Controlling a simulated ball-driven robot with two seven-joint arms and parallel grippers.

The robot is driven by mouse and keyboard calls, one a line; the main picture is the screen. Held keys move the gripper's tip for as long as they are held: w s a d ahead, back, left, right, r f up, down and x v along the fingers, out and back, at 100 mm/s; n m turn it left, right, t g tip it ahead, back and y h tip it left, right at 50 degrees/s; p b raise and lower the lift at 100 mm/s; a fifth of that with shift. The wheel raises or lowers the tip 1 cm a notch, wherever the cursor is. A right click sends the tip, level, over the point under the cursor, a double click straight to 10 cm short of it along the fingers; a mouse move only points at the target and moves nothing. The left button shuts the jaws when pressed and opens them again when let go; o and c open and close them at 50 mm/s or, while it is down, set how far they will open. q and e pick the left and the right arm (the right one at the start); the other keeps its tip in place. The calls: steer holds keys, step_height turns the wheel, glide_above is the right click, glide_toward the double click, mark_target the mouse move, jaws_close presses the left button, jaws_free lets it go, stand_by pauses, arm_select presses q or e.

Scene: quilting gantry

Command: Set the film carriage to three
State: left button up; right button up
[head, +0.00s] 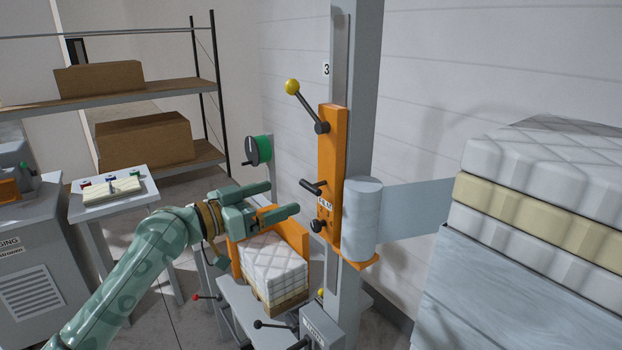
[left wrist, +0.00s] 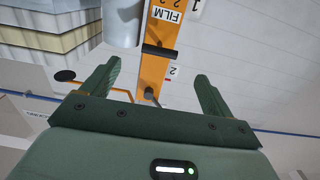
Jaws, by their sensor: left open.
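The film carriage (head: 332,140) is an orange upright plate on a grey column, with a FILM label and a pale film roll (head: 362,222) at its right. A lever with a yellow ball (head: 291,86) angles up and left from its top. A black handle (head: 312,186) sticks out mid-plate, with a dark knob (head: 317,225) below. The mark 3 (head: 327,69) is above the plate. My left gripper (head: 281,199) is open and empty, left of the handle and apart from it. In the left wrist view, the handle (left wrist: 160,50) shows beyond the fingers.
A quilted block (head: 272,268) stands on a low stand beneath my left gripper. Stacked quilted pads (head: 540,190) are at the right. A small table (head: 112,188) and a shelf with cardboard boxes (head: 145,138) are at the left.

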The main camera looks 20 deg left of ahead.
mark_target(307, 188)
arm_select(q)
steer(key=p+x, duration=0.1)
steer(key=x, duration=0.8)
steer(key=shift+d+p, duration=0.1)
steer(key=shift+p, duration=0.2)
